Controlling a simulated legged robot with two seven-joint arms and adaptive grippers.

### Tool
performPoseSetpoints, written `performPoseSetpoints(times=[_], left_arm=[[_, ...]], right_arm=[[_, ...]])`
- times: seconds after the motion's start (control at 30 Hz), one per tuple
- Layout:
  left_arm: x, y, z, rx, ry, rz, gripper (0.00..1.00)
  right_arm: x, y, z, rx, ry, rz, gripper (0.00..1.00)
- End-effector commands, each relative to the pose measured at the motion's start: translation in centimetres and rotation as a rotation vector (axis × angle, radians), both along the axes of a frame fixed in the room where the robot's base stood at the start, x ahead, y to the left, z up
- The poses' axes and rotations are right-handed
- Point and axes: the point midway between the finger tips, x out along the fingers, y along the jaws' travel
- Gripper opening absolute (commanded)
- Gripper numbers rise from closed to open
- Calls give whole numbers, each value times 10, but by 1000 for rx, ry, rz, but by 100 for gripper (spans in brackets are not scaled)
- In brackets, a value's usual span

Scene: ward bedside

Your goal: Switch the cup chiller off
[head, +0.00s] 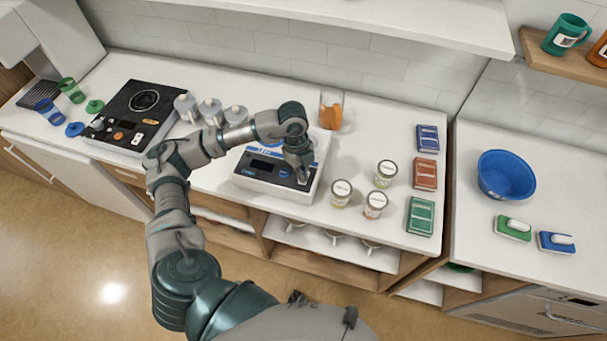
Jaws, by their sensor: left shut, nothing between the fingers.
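A white box-shaped appliance (262,187) with a blue-marked top, a dark display and small buttons on its front panel stands mid-counter; I take it for the cup chiller, but its label is too small to read. My left gripper (302,178) is shut and empty. It points down at the right end of the front panel, by the buttons; I cannot tell whether it touches. My gripper and forearm hide part of the appliance's top and the panel's right end. My right gripper is not in view.
A black appliance (118,130) with a round plate and coloured switches stands left, beside several grey-lidded containers (210,110). A glass with something orange (331,110) stands behind. Lidded tubs (385,172) and boxes (425,174) stand right. A blue bowl (506,176) is on the right counter.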

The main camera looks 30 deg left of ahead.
Motion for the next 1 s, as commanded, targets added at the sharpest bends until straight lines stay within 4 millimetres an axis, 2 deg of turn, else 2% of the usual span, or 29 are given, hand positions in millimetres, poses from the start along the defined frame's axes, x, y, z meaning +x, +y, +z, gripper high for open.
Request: performPoseSetpoints(times=[0.2, 0.7, 1.0], left_arm=[[0, 0, 23, 0, -1, 0, 0], [0, 0, 65, 0, -1, 0, 0], [0, 0, 66, 0, 0, 0, 0]], right_arm=[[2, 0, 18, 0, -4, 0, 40], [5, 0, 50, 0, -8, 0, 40], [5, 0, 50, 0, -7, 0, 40]])
